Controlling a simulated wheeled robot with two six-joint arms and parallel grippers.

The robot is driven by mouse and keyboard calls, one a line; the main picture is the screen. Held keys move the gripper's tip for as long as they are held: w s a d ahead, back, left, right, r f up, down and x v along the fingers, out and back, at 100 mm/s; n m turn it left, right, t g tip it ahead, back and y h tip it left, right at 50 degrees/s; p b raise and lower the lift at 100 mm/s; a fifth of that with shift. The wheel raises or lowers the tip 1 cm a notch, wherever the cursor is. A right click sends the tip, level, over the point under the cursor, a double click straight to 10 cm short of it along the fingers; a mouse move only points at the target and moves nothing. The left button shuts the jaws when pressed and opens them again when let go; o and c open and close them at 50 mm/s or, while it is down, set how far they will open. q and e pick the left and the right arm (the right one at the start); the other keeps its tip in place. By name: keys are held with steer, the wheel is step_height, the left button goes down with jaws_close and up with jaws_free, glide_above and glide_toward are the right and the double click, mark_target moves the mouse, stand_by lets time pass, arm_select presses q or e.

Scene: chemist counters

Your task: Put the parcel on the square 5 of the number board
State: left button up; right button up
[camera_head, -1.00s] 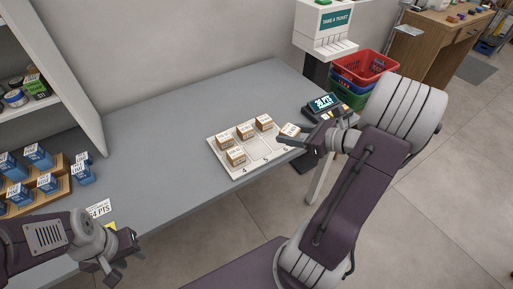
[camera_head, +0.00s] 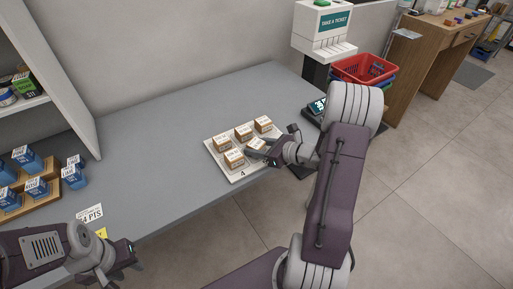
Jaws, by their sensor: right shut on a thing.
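The white number board (camera_head: 239,177) lies near the counter's front edge, with a 4 visible on its near side. Small brown-and-white parcels stand on its back row (camera_head: 243,134) and on square 4 (camera_head: 234,159). My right gripper (camera_head: 268,147) is shut on another parcel (camera_head: 256,143), at the middle of the front row, by square 5. Whether this parcel touches the board cannot be told. My fingers and wrist hide square 6 and part of square 5. My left gripper (camera_head: 121,263) is open and empty at the lower left, off the counter's front edge.
A dark terminal (camera_head: 317,107) stands right of the board, partly behind my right arm. The ticket dispenser (camera_head: 325,30) and red basket (camera_head: 362,68) are beyond. Blue boxes (camera_head: 37,187) stand at left. The counter's middle (camera_head: 165,140) is clear.

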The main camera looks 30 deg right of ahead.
steer(key=o, duration=1)
steer(key=shift+f, duration=0.1)
steer(key=o, duration=0.4)
steer(key=shift+o, duration=0.2)
